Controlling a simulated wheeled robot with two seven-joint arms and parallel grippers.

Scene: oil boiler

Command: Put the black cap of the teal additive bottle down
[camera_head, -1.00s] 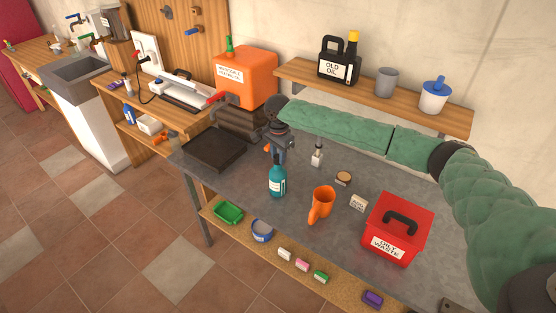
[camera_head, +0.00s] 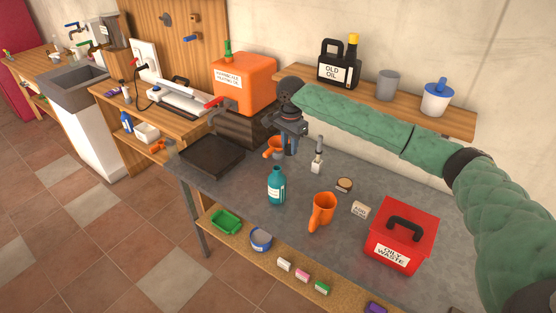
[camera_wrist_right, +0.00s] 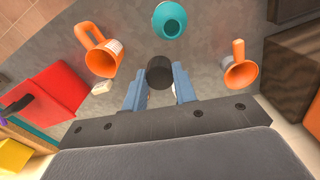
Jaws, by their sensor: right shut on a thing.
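The teal additive bottle (camera_head: 276,187) stands upright on the grey workbench. In the right wrist view the bottle (camera_wrist_right: 170,20) has its round mouth open, with no cap on it. My right gripper (camera_head: 291,148) is above the bench, behind the bottle in the head view. In the right wrist view the gripper (camera_wrist_right: 159,86) is shut on the black cap (camera_wrist_right: 159,71), which sits between the blue fingertips, apart from the bottle. In the head view I cannot make the cap out clearly. My left gripper is not in view.
An orange funnel (camera_head: 273,149) is close beside the gripper. An orange jug (camera_head: 322,210), a small round tin (camera_head: 344,185), a white labelled block (camera_head: 361,210) and the red oily waste box (camera_head: 402,236) stand on the bench. A black tray (camera_head: 212,156) lies at left.

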